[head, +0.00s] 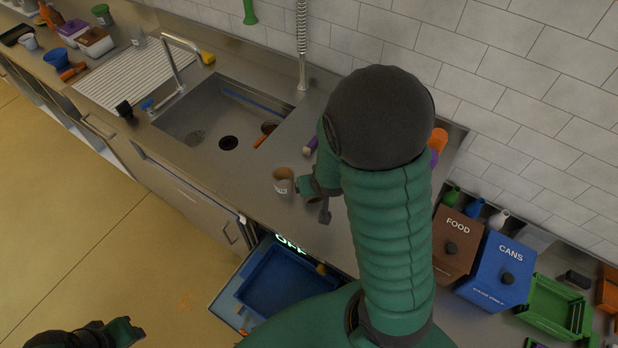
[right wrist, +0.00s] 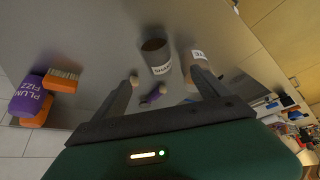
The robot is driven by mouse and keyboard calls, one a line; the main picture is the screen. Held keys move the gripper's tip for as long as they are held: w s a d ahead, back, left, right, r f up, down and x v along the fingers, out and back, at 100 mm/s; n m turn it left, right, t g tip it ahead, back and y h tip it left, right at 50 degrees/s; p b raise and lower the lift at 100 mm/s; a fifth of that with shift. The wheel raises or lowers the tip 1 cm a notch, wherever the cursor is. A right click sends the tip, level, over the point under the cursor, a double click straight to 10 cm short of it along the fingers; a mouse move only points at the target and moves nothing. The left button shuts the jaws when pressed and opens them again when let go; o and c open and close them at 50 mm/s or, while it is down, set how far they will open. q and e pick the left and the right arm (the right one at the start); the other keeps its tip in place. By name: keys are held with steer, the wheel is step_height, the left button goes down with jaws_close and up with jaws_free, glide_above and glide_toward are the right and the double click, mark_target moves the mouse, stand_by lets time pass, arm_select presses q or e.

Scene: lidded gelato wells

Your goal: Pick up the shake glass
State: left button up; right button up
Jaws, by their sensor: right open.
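A small cup with a brown inside and a pale label (head: 283,181) stands upright on the steel counter in the head view. The right wrist view shows two labelled cups beyond my fingers: a brownish one whose label seems to read SHAKE (right wrist: 156,56), and a second, paler-topped one (right wrist: 195,62) beside the right-hand finger. I cannot tell which is the head-view cup. My right gripper (head: 313,201) is low over the counter just right of that cup; its fingers (right wrist: 165,75) are apart and empty. My left gripper (head: 100,334) is at the bottom left, its jaws unclear.
An orange-and-purple PLUM FIZZ container (right wrist: 32,97) lies left. The sink (head: 220,120) is behind left; FOOD (head: 455,240) and CANS (head: 500,270) bins stand right. An open drawer with a blue tray (head: 285,285) is in front.

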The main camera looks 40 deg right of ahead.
steer(key=x, duration=0.9)
steer(key=shift+s+d, duration=0.1)
steer(key=shift+d, duration=0.15)
steer(key=p+x, duration=0.1)
steer(key=x, duration=0.3)
steer(key=shift+f, duration=0.35)
steer(key=c, duration=0.8)
arm_select(q)
steer(key=shift+s+d+r, duration=0.15)
steer(key=shift+d+r, duration=0.1)
steer(key=shift+r, duration=0.15)
arm_select(e)
steer(key=shift+r, duration=0.1)
steer(key=c, duration=1)
